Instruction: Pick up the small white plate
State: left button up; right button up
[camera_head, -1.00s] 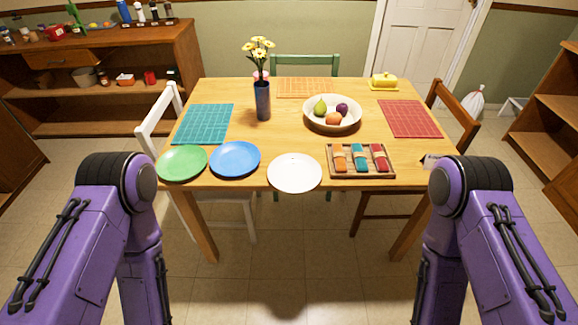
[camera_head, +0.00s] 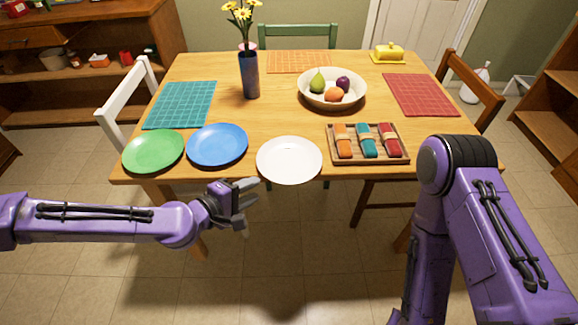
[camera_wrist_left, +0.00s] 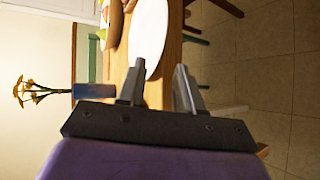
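The small white plate (camera_head: 289,160) lies flat at the near edge of the wooden table, right of the blue plate (camera_head: 217,145). It also shows in the left wrist view (camera_wrist_left: 148,38), ahead of the fingers. My left gripper (camera_head: 250,204) is off the table's near edge, below and left of the white plate and apart from it. In the left wrist view its two fingers (camera_wrist_left: 160,85) stand apart with nothing between them. My right arm shows at the right in the head view; its gripper is out of view.
A green plate (camera_head: 153,151) lies left of the blue plate. A wooden tray (camera_head: 404,160) with rolled napkins sits close right of the white plate. A fruit bowl (camera_head: 308,100) and a blue vase (camera_head: 249,78) of flowers stand farther back. Floor is clear before the table.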

aim_at(277, 181)
pick_arm(q)
jog(key=x, duration=0.8)
jog(key=shift+s+d+f+p, duration=0.25)
jog(key=shift+d+p, duration=0.2)
jog(key=shift+d, duration=0.15)
grip_shut()
